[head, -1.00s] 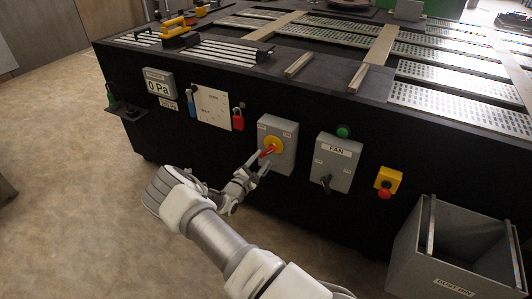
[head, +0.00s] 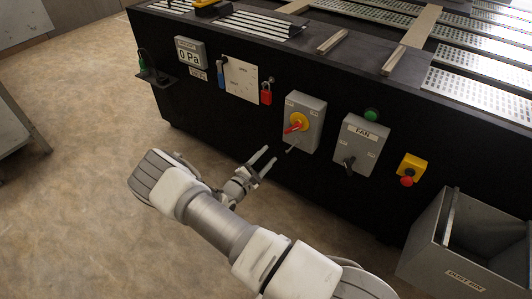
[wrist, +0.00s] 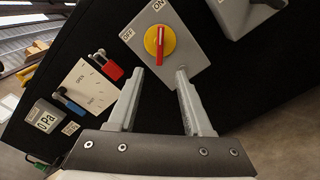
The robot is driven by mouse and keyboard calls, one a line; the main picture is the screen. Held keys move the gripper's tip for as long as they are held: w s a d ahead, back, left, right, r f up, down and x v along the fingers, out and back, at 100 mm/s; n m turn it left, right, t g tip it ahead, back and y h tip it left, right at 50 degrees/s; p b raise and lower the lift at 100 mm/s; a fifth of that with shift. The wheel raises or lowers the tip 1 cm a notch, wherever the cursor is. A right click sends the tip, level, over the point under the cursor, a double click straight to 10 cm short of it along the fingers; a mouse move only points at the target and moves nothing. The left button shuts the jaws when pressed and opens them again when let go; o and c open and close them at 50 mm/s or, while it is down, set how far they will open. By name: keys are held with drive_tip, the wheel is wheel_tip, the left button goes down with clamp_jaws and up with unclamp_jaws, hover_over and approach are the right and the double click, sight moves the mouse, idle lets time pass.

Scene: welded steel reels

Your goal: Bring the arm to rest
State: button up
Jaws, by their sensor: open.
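My gripper (head: 262,165) is open and empty in the head view, its two fingers pointing toward the black side of the bench. In the wrist view my gripper (wrist: 155,92) also shows open, with nothing between its fingers. Past the fingertips is a grey switch box with a yellow dial and red handle; this rotary switch (head: 297,123) is up and to the right of my gripper in the head view. In the wrist view the switch (wrist: 160,42) lies ahead, between ON and OFF labels. My fingers appear apart from the handle.
A FAN box (head: 355,146) with a black knob, a yellow box with a red button (head: 410,169) and a grey dust bin (head: 433,238) stand to the right. A red padlock (head: 266,93) and a 0 Pa gauge (head: 190,53) are on the left.

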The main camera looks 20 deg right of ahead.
drive_tip(key=s+d+r+m+g+y, duration=0.2)
drive_tip(key=s+r+m+g, duration=0.35)
drive_tip(key=r, duration=0.45)
drive_tip(key=s+d+r+m+g+y, duration=0.1)
drive_tip(key=s+d+r+m+g, duration=0.1)
drive_tip(key=s+r+m+g, duration=0.55)
drive_tip(key=s+a+r+m+t+y, duration=0.2)
drive_tip(key=s+a+r+t+y, duration=0.3)
drive_tip(key=s+r, duration=0.5)
drive_tip(key=s+a+r+m+t+y, duration=0.1)
drive_tip(key=s+a+r+t+y, duration=0.2)
drive_tip(key=s+a+r+y, duration=0.45)
wheel_tip(320, 180, up, 15)
drive_tip(key=s+d+h+p, duration=0.1)
drive_tip(key=d+p, duration=0.1)
drive_tip(key=p, duration=1.1)
drive_tip(key=shift+s+d+f, duration=0.15)
drive_tip(key=shift+s+d, duration=0.1)
drive_tip(key=shift+s, duration=0.1)
